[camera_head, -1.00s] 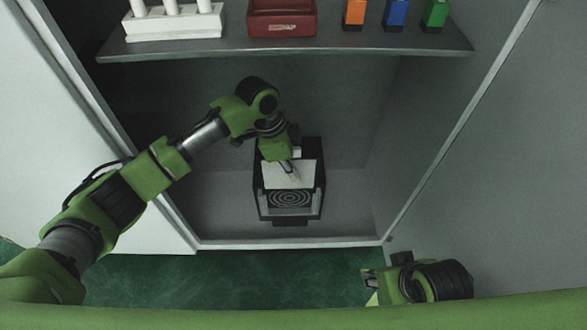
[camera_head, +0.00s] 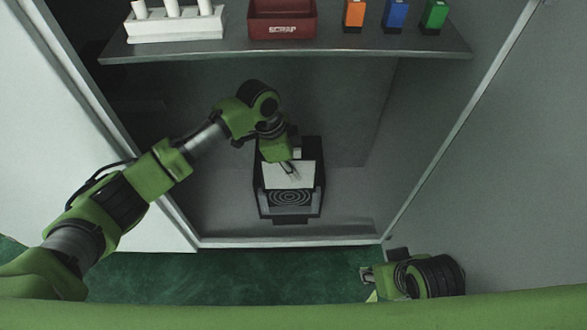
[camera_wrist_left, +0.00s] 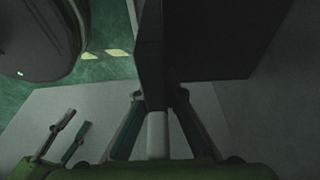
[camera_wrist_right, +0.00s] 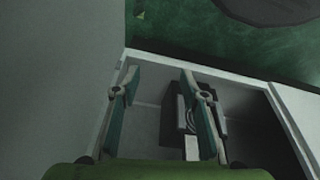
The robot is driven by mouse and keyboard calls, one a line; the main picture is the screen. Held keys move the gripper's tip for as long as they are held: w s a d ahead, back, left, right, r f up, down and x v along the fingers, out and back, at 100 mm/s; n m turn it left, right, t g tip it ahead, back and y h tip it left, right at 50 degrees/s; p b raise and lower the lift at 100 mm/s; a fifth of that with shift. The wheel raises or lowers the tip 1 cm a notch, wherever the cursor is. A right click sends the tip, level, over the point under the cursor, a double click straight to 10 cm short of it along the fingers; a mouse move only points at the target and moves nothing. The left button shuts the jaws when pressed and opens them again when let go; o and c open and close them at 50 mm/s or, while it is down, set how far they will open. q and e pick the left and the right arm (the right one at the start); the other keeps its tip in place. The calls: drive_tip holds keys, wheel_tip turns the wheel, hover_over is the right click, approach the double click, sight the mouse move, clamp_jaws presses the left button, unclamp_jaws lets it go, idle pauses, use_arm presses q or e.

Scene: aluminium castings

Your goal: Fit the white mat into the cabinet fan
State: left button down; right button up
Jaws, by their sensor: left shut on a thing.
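The white mat (camera_head: 277,178) is at the black cabinet fan (camera_head: 290,213) on the cabinet floor, across the upper part of its opening. The fan's ringed grille shows below the mat. My left gripper (camera_head: 291,172) is shut on the mat; in the left wrist view the mat (camera_wrist_left: 157,135) shows as a narrow white strip between the fingers (camera_wrist_left: 158,105). How far the mat sits inside the fan cannot be told. My right gripper (camera_head: 367,276) is outside the cabinet, low at the right. In the right wrist view its fingers (camera_wrist_right: 160,80) are apart and empty.
A shelf (camera_head: 330,48) above carries a white rack (camera_head: 175,26), a red scrap bin (camera_head: 282,18) and orange, blue and green boxes (camera_head: 396,14). Cabinet doors stand open on both sides. Cabinet floor around the fan is clear. A yellow-marked strip (camera_wrist_left: 105,54) shows on the green floor.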

sight(298, 189)
use_arm(q)
drive_tip(key=shift+f, duration=0.45)
use_arm(e)
drive_tip(key=shift+s+r, duration=0.15)
drive_tip(key=shift+s, duration=0.3)
use_arm(q)
drive_tip(key=shift+f+b, duration=0.35)
drive_tip(key=shift+f, duration=0.3)
use_arm(e)
drive_tip(key=shift+r, duration=0.3)
use_arm(q)
drive_tip(key=shift+f+b, duration=0.55)
drive_tip(key=shift+f, duration=0.75)
use_arm(e)
drive_tip(key=shift+d+f, duration=0.1)
drive_tip(key=shift+f, duration=0.45)
drive_tip(key=shift+w, duration=0.15)
